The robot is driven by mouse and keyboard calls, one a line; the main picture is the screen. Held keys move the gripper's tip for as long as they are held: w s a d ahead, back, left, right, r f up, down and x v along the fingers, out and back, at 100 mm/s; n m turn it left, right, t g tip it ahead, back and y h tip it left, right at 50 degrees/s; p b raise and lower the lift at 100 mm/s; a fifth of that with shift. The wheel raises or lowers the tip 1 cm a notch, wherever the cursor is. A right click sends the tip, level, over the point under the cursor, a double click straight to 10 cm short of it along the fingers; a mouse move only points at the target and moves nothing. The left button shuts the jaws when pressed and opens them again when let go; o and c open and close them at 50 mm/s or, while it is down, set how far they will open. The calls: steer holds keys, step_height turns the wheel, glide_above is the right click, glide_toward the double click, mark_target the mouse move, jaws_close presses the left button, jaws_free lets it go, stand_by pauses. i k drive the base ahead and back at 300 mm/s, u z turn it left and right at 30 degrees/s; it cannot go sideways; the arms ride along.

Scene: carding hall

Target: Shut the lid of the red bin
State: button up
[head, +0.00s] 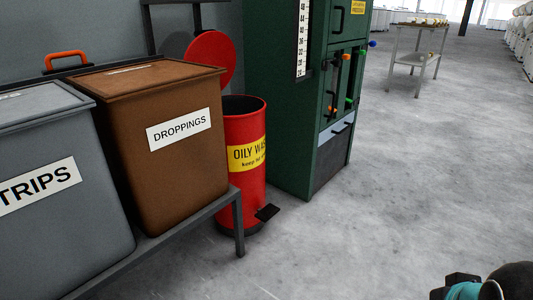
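The red bin (252,190) stands on the floor between the brown box and the green cabinet. It is round, with a yellow label that reads "OILY WA…" and a black foot pedal (267,212) low at its front right. Its red lid (212,58) is open and stands tilted up behind the rim, leaning to the left. The bin's left side is partly hidden by the brown box. Part of my arm shows at the bottom right corner, well away from the bin. My gripper's fingers cannot be made out.
A brown box (165,190) labelled "DROPPINGS" and a grey box (60,235) stand on a metal bench (237,225) left of the bin. The green cabinet (290,120) with levers is close on the right. A small table (418,58) stands farther back. The floor (400,180) at right is clear.

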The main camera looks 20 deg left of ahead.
mark_target(213, 48)
steer(key=i, duration=0.55)
steer(key=u, duration=1.45)
steer(key=k, duration=0.3)
steer(key=z, duration=0.6)
steer(key=i, duration=0.8)
steer(key=u, duration=0.35)
